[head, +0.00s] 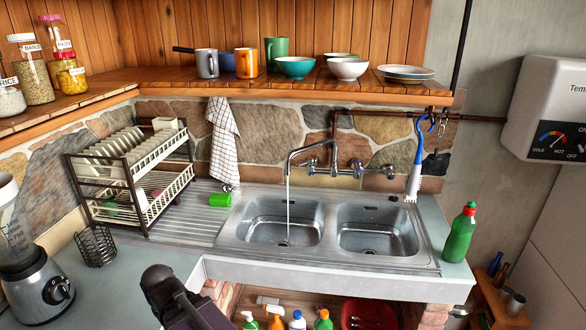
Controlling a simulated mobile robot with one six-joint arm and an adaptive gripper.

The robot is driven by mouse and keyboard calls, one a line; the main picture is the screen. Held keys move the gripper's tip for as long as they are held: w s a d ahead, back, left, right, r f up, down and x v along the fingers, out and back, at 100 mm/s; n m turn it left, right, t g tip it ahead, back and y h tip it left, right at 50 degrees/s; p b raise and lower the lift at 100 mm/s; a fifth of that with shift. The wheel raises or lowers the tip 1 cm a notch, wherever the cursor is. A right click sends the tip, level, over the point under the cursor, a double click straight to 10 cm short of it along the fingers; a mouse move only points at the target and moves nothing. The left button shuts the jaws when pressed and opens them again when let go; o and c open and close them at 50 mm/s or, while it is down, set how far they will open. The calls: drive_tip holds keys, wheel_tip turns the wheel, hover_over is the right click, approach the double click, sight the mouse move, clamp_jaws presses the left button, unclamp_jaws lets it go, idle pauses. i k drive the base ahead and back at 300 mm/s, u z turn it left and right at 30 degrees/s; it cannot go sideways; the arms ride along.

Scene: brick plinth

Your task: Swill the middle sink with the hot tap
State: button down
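A steel sink unit (328,259) has two basins side by side, a left basin (262,232) and a right basin (376,238); I see no third. A wall-mounted mixer tap (300,150) has its spout over the left basin, and a thin stream of water (288,205) runs from it into that basin. The tap has a left handle (312,163) and a right handle (357,168); their hot and cold marks are too small to tell. My gripper (158,282) is a dark shape at the bottom, left of the sink and apart from the tap. Its fingers cannot be made out.
A green bottle (460,233) stands right. A blue-handled brush (416,165) hangs beside the tap. A blender (38,285) is at lower left. A crockery shelf (200,88) runs above.

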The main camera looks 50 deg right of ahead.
sight(310, 160)
drive_tip(key=u, duration=0.2)
drive_tip(key=k, duration=1.15)
drive_tip(key=z, duration=0.85)
drive_tip(key=i, duration=1.05)
